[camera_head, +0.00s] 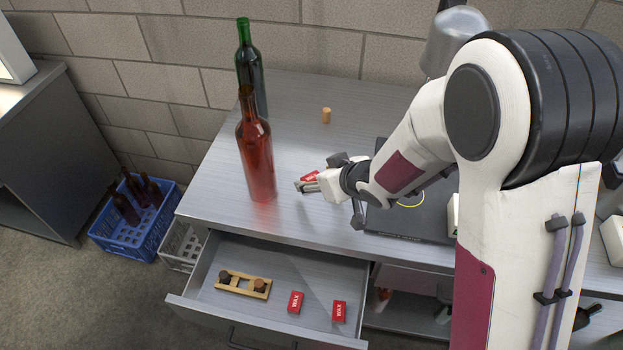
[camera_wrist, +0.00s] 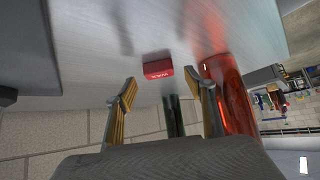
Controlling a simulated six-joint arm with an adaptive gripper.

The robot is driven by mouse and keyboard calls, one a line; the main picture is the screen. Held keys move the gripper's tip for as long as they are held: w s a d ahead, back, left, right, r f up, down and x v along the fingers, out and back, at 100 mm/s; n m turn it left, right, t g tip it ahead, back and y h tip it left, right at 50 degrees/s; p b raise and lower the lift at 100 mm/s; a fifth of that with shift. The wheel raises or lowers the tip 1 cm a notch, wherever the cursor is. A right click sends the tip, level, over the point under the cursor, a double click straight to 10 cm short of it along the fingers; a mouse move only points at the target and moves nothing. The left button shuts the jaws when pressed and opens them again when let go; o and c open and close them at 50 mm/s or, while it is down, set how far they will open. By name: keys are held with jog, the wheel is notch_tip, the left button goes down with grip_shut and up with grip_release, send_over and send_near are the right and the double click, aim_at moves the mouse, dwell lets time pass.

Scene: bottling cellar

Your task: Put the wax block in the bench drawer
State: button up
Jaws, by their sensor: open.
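A red wax block (camera_head: 310,176) with a white label lies on the bench top, partly hidden behind my gripper (camera_head: 316,184) in the head view. In the wrist view the wax block (camera_wrist: 157,66) shows ahead of the gap between my two fingers (camera_wrist: 160,82). My gripper is open and empty; no contact with the block is visible. The bench drawer (camera_head: 245,255) is pulled out below the bench top. Inside it lie two more red wax blocks, one in the middle (camera_head: 296,302) and one to the right (camera_head: 339,311).
A red bottle (camera_head: 256,160) stands just left of my gripper, with a green bottle (camera_head: 246,60) behind it. A cork (camera_head: 326,115) stands farther back. A wooden rack with dark pieces (camera_head: 243,285) lies in the drawer's left part. A dark flat panel (camera_head: 410,222) lies at right.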

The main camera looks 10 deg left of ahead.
jog(key=shift+x, duration=1.3)
jog(key=c, duration=1.1)
jog(key=shift+r, duration=0.2)
jog(key=shift+r, duration=4.75)
